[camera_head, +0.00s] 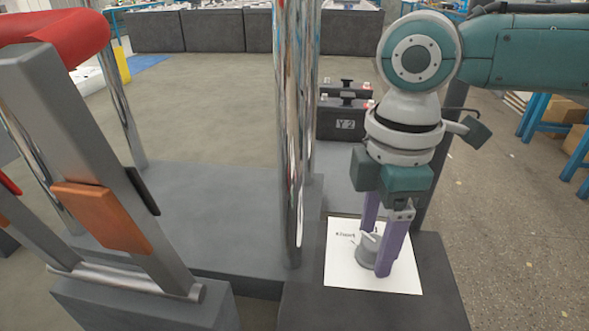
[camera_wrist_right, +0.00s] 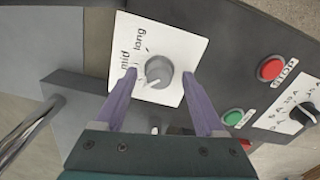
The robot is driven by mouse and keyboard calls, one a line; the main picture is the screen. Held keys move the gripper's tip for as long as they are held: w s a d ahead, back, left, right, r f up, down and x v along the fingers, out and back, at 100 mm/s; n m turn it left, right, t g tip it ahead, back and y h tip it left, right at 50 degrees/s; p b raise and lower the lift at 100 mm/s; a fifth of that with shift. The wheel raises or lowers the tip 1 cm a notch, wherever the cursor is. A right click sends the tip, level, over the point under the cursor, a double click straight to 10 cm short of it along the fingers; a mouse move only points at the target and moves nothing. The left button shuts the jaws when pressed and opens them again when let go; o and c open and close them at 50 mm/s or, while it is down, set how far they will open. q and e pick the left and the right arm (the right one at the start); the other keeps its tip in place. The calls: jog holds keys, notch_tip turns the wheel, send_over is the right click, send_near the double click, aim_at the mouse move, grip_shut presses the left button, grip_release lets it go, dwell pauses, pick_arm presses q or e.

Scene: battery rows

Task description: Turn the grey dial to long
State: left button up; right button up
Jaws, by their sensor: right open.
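The grey dial (camera_head: 367,252) stands on a white square plate (camera_head: 345,277) on a dark console. In the right wrist view, the dial (camera_wrist_right: 158,72) has the printed words "mid" and "long" to its upper left, with "long" nearer the top. A pale mark on the dial seems to face lower left, away from "long"; its exact setting is hard to read. My right gripper (camera_head: 377,254) points down with its purple fingers on either side of the dial. It is open; I cannot tell whether the fingers touch the dial. My left gripper is not in view.
In the right wrist view, a red stop button (camera_wrist_right: 271,68), a green button (camera_wrist_right: 233,117) and a black selector knob (camera_wrist_right: 303,113) sit nearby. Chrome posts (camera_head: 293,130) rise left of the plate. A grey frame with a red handle (camera_head: 60,35) stands at left.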

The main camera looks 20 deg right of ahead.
jog(key=shift+f, duration=0.1)
grip_shut()
dwell(0.6)
